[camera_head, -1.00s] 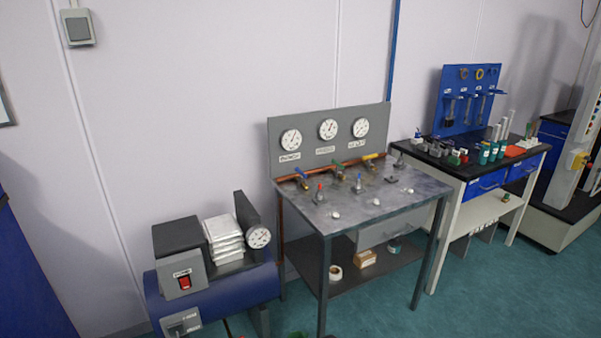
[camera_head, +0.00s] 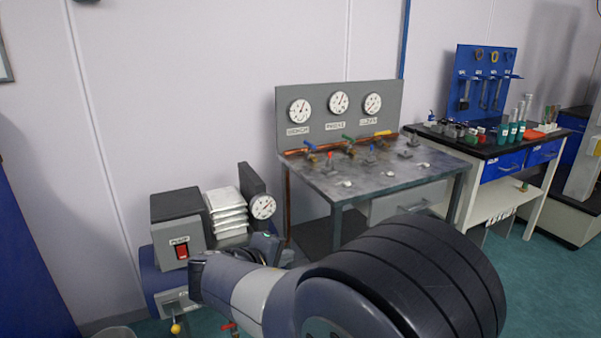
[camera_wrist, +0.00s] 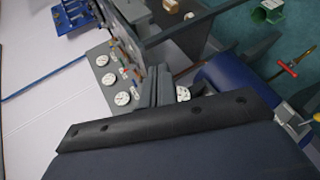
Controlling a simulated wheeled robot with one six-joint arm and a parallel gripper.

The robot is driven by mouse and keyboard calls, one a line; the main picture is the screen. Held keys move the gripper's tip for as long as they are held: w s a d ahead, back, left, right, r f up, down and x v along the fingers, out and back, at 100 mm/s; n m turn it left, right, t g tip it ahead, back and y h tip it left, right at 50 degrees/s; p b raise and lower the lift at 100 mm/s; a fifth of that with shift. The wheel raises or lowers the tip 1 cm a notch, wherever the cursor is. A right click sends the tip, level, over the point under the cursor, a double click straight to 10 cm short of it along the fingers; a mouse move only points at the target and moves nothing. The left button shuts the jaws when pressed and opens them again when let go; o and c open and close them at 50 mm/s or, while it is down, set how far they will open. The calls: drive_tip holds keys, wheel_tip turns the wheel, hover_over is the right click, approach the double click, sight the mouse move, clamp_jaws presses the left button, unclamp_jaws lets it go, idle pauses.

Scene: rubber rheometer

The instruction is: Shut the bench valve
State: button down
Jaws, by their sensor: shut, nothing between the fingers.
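The steel bench (camera_head: 395,185) has a grey gauge panel behind it. Along the copper pipe at its back stand valves with a blue handle (camera_head: 310,146), a green handle (camera_head: 348,138) and a yellow handle (camera_head: 383,133). Which one is the bench valve is not marked. A red lever (camera_head: 330,156) and a blue lever (camera_head: 372,148) stand in front of them. In the wrist view, the panel's gauges (camera_wrist: 108,79) are at upper left. My gripper (camera_wrist: 160,75) is shut and empty there, in front of the bench and compressor, touching neither as far as I can see.
A blue compressor (camera_wrist: 225,75) stands left of the bench, with a red switch (camera_head: 182,251), a gauge (camera_head: 263,207) and a red-handled valve (camera_wrist: 288,68) low down. My arm covers the lower middle of the head view. A second bench (camera_head: 430,132) holds bottles at right.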

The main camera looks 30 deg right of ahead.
drive_tip(key=w+a+n+t+h+b, duration=0.2)
drive_tip(key=w+a+t+b, duration=0.3)
drive_tip(key=w, duration=0.6)
drive_tip(key=shift+w+a+f+n+t, duration=0.2)
drive_tip(key=shift+w+a+n+t, duration=0.25)
drive_tip(key=shift+a, duration=0.8)
drive_tip(key=shift+s, duration=0.1)
